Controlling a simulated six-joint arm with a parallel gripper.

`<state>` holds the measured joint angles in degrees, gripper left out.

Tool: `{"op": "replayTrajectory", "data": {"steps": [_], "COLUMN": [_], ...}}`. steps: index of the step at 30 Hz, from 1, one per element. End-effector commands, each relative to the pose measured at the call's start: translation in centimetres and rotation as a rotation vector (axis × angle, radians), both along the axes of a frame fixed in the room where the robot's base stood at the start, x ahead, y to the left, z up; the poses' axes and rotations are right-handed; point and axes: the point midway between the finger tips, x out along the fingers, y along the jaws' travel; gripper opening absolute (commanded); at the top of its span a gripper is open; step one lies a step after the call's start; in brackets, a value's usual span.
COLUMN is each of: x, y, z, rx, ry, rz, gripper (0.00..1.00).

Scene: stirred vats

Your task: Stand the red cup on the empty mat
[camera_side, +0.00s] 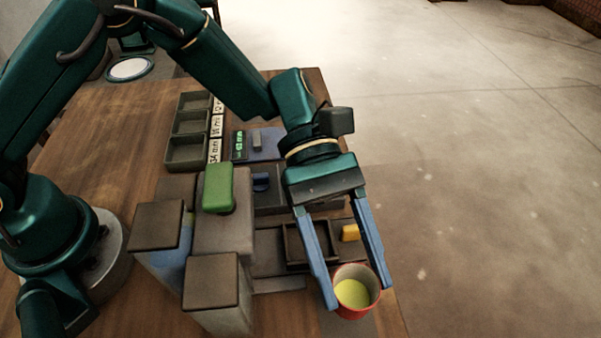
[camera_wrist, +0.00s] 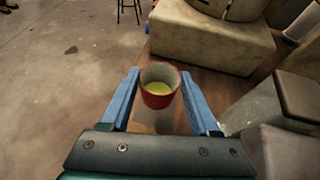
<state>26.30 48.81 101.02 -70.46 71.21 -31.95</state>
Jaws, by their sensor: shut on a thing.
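The red cup (camera_side: 356,294) has a pale inside with yellow-green contents. My gripper (camera_side: 359,296) is shut on it, with one blue finger on each side. The cup is upright or nearly so, by the right edge of the table in the side view. In the wrist view the cup (camera_wrist: 159,98) sits between the fingertips, with its mouth and yellow contents showing. It appears to be above the table, but its height is hard to tell. I cannot make out an empty mat in either view.
A dark tray with compartments (camera_side: 187,152) lies farther back. A yellow piece (camera_side: 350,232) lies behind the cup. In the wrist view a large pale block (camera_wrist: 210,45) stands beyond the cup.

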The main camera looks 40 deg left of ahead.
Motion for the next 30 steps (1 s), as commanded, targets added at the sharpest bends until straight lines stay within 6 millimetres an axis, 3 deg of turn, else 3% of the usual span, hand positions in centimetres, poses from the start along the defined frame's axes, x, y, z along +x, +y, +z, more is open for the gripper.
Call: {"op": "replayTrajectory", "data": {"steps": [11,23,24,26,30], "x": [-0.2,-0.1,-0.1,-0.1,-0.1], "y": [-0.2,-0.2,-0.2,-0.2,-0.2], "z": [-4.0,-4.4,-4.5,-4.5,-4.5], "rx": [0.001,0.000,0.000,0.000,0.000], "ry": [0.004,0.000,0.000,0.000,0.000], "rz": [0.000,0.000,0.000,0.000,0.000], "gripper": [0.08,0.08,0.66,0.89,0.92]}}
